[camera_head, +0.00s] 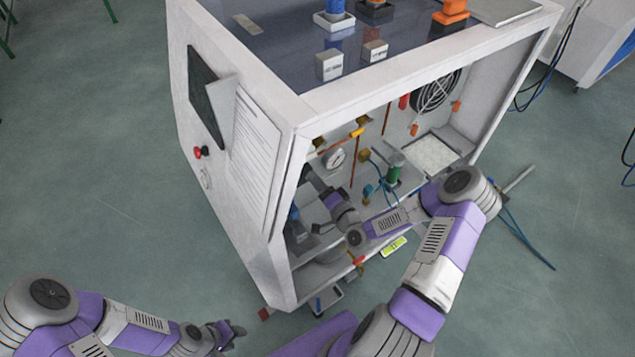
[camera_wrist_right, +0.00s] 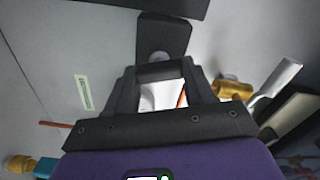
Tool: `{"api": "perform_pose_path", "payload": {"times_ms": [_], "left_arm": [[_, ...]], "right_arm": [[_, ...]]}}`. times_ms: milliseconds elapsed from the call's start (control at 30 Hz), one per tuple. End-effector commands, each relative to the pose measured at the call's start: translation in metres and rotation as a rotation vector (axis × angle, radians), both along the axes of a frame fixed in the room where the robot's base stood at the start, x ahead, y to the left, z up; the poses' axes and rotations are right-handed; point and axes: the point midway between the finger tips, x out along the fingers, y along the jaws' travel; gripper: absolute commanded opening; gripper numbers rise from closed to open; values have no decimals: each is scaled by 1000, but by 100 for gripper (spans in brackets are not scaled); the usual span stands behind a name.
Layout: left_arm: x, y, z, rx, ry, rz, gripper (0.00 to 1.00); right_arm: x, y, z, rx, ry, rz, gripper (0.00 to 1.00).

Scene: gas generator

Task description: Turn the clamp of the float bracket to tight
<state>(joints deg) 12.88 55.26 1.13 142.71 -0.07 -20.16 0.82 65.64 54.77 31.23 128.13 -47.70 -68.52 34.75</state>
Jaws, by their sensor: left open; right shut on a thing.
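My right gripper (camera_head: 314,182) is inside the open cabinet, toward its left side, mostly shadowed in the head view. In the right wrist view, the right gripper (camera_wrist_right: 162,73) is shut on a dark piece with a round boss (camera_wrist_right: 163,32), seemingly the clamp of the float bracket. The piece lies against a pale panel, and the fingers hide its lower part. Whether it is loose or tight cannot be told. In the head view the fingers and arm hide the clamp. My left gripper (camera_head: 232,331) is open and empty, low outside the cabinet.
The white cabinet (camera_head: 232,207) has its open side toward my right arm. In the wrist view a brass fitting (camera_wrist_right: 232,89) is close right of the fingers.

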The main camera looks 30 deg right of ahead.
Motion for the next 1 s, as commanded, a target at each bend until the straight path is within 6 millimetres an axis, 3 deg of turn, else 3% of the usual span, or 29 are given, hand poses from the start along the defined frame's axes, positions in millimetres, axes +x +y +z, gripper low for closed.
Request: {"api": "perform_pose_path", "payload": {"times_ms": [433, 1000], "left_arm": [[0, 0, 5, 0, 0, 0, 43], [0, 0, 6, 0, 0, 0, 43]], "right_arm": [[-1, 0, -2, 289, 24, 2, 23], [-1, 1, -2, 362, 32, 2, 23]]}}
